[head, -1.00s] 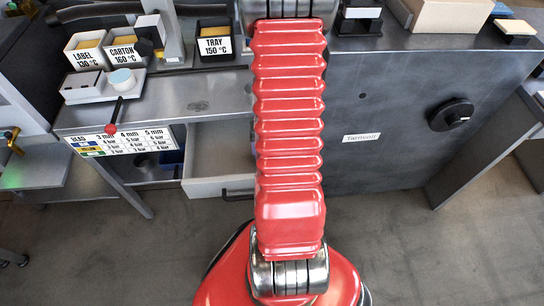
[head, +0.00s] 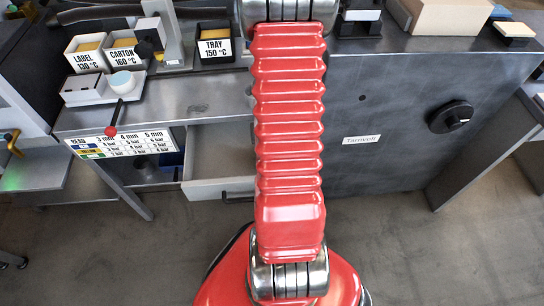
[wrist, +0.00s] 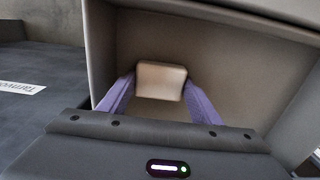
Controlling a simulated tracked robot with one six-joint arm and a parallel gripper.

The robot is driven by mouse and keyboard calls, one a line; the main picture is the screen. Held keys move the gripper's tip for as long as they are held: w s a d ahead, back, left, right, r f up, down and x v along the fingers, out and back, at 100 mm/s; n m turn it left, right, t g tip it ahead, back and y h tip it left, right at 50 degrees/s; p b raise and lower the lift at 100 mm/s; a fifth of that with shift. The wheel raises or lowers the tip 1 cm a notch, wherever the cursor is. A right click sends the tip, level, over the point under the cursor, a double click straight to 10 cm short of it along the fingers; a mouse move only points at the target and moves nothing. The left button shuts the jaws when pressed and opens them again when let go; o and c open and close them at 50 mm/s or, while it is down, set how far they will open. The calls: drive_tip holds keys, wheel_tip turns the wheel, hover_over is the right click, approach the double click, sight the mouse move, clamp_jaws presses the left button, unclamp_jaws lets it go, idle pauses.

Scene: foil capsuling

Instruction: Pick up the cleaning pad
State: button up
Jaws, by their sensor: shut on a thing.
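The cleaning pad (wrist: 161,80) is a small cream block with rounded edges, seen in the wrist view inside the open drawer (wrist: 240,65). My gripper (wrist: 160,88) has two purple fingers, one on each side of the pad, and is shut on it. In the head view the pad and my gripper are hidden; the open drawer (head: 215,188) shows left of my red arm, under the steel worktop.
The drawer walls rise around my gripper. A dark cabinet front (head: 385,110) with a black knob (head: 451,117) is right of my arm. Labelled bins (head: 215,46) stand on the worktop (head: 205,95). A settings chart (head: 122,143) hangs at its front edge.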

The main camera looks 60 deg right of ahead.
wheel_tip(320, 180, up, 10)
idle(0.6)
idle(0.4)
drive_tip(key=o, duration=0.6)
drive_tip(key=c, duration=0.4)
drive_tip(key=shift+s, duration=0.1)
